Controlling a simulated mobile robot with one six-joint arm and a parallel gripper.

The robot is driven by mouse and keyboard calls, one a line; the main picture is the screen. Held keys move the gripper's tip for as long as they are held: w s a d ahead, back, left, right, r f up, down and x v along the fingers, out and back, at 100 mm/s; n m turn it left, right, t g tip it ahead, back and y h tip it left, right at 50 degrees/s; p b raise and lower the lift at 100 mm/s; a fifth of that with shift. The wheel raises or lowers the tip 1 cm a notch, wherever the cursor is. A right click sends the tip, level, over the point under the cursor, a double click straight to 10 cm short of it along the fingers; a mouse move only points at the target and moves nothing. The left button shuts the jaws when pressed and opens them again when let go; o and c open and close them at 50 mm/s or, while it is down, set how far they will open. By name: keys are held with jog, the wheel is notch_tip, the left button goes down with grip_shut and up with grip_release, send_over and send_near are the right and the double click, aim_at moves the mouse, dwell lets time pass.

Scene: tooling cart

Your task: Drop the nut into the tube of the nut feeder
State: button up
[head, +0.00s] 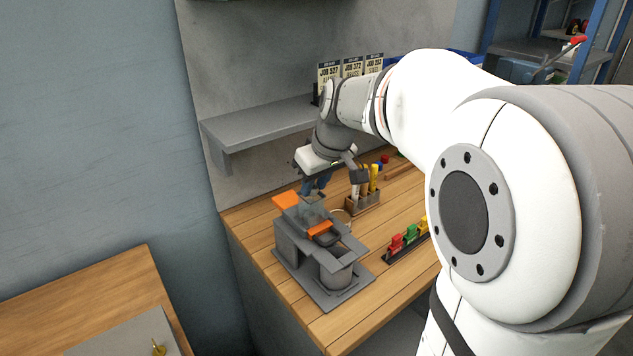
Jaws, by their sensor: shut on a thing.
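The nut feeder (297,247) is a grey fixture with orange parts, standing on the near left part of the wooden cart top. A small clear, box-like part (312,205) sits at its upper back, between the orange pieces; I cannot tell for certain whether this is the tube's mouth. My gripper (317,188) points down just above this part, with its fingers close together. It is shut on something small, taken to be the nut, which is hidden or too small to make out. I cannot tell whether the fingertips touch the feeder.
A holder with yellow-handled tools (364,200) stands right behind the feeder. A dark rack with red, green and yellow pieces (405,243) lies to the right. A grey shelf (262,122) juts from the wall behind. My arm covers the cart's right side.

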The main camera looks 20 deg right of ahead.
jog(key=shift+f+b, duration=0.45)
dwell(1.0)
dwell(0.5)
jog(key=o, duration=0.5)
jog(key=shift+o, duration=0.6)
jog(key=shift+o, duration=0.8)
jog(key=o, duration=0.8)
jog(key=shift+r, duration=0.2)
